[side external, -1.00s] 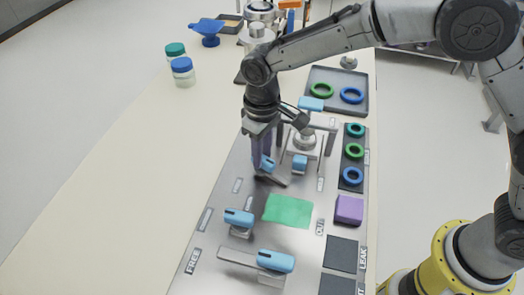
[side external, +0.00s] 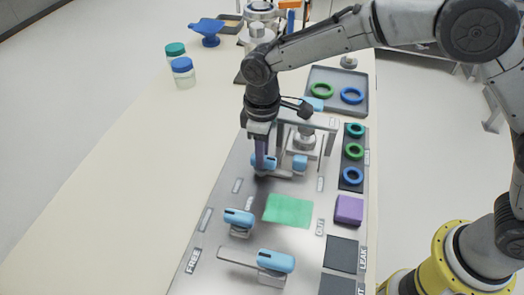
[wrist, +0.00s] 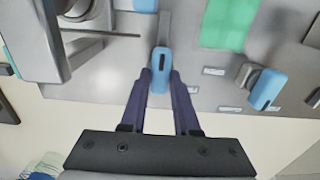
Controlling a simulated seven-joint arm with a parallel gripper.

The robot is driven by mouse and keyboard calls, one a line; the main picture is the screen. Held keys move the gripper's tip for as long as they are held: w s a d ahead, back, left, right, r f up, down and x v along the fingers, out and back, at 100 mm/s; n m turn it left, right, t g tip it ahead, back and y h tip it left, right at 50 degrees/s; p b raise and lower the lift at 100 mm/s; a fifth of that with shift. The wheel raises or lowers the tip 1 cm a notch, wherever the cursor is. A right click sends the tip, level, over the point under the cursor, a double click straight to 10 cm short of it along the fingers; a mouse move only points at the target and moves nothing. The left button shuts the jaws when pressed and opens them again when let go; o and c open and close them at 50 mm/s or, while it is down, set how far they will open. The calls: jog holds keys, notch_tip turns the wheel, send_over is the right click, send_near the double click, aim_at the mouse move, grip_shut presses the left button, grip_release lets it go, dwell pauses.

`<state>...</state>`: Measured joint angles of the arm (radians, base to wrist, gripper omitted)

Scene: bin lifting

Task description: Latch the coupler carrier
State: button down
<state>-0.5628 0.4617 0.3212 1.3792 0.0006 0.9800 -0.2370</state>
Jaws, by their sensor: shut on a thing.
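The coupler carrier (side external: 304,146), a grey metal frame around a round metal part, stands at the upper part of the grey panel. A lever with a blue handle (side external: 257,160) lies at its near left side, its grey bar pointing right toward a blue block (side external: 300,162) at the carrier's front. My gripper (side external: 263,166) points down with its purple fingers shut on this handle. In the wrist view the fingertips (wrist: 160,75) are on either side of the blue handle (wrist: 160,62). The fingers partly hide the handle in the side view.
Two more blue-handled levers (side external: 239,217) (side external: 275,261) stand nearer on the panel. A green patch (side external: 288,210), a purple block (side external: 349,209) and a dark strip of rings (side external: 353,153) are to the right. A grey tray (side external: 336,82) with two rings lies behind.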

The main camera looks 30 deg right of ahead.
jog(key=shift+r, duration=0.1)
jog(key=c, duration=0.6)
grip_release()
jog(key=shift+c, duration=0.2)
notch_tip(320, 180, up, 14)
